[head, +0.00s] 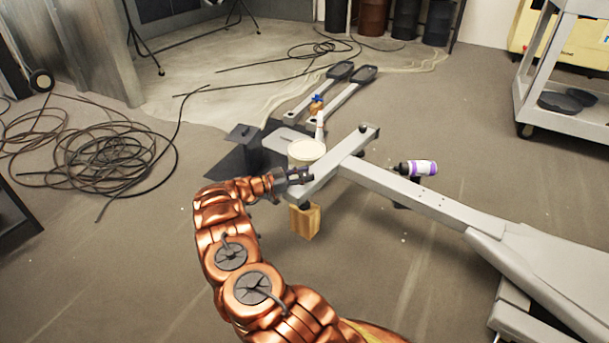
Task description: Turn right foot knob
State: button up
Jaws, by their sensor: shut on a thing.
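The grey elliptical frame (405,184) lies across the floor, with a crossbar (342,160) at its end. A dark end cap (369,130) shows at the far end of the crossbar. My gripper (301,176) reaches the near left end of the crossbar from the left. Its fingers are shut on the foot knob at that end. The knob is mostly hidden by the fingers and is too small to make out clearly. A wooden block (304,222) stands under this end of the bar.
A pale round tub (306,152) stands close behind my gripper. A purple-and-white bottle (418,168) is beside the frame. Two pedal arms (345,92) lie farther back. Coiled black cable (90,150) covers the left floor. A grey cart (565,118) stands at right.

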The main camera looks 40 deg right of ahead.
jog(key=shift+r, duration=0.15)
jog(key=o, duration=1.2)
jog(key=shift+c, duration=0.2)
jog(key=shift+a, duration=0.1)
jog(key=v, duration=1.1)
jog(key=shift+w+a, duration=0.15)
jog(key=shift+a, duration=0.2)
